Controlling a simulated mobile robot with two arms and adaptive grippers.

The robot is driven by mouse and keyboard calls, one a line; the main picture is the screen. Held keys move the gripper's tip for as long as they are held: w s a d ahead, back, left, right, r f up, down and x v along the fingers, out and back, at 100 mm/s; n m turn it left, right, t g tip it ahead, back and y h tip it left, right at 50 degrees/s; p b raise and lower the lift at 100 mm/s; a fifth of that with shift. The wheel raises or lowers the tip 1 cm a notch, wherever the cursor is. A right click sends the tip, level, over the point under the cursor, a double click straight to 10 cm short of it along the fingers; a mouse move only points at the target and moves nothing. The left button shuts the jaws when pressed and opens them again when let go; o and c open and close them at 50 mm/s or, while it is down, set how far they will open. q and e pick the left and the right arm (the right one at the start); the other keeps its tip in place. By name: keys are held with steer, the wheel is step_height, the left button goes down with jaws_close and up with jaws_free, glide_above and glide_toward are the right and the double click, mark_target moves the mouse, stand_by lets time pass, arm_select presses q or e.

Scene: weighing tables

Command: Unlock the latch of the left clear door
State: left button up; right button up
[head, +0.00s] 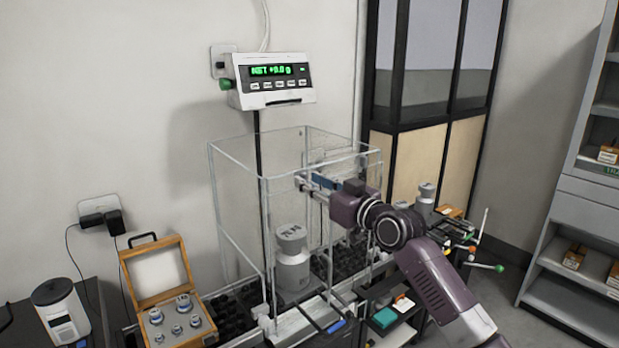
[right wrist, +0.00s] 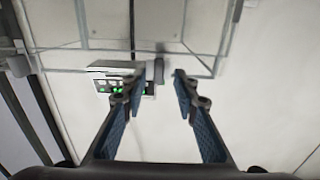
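The clear enclosure (head: 240,185) stands on the bench, with thin pale frames and transparent panels. Its left clear panel (head: 238,225) stands upright. My right gripper (head: 303,182) is at the upper front of the enclosure, level with the upper part of its panels. In the right wrist view, my right gripper (right wrist: 156,84) is open, its two blue-padded fingers apart. A small grey cylindrical part (right wrist: 159,71) shows between and just beyond the fingertips, apparently untouched; I cannot tell if it is the latch. My left gripper is out of view.
A grey weight (head: 292,262) stands inside the enclosure. The display (head: 273,80) on the wall reads near zero; it also shows in the wrist view (right wrist: 115,80). An open wooden weight box (head: 152,275) stands left. Racks and tools (head: 455,245) crowd the right.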

steer(key=shift+w+a+f, duration=0.1)
steer(key=shift+w+a, duration=0.2)
steer(key=shift+w, duration=0.3)
steer(key=shift+c, duration=0.5)
jaws_close()
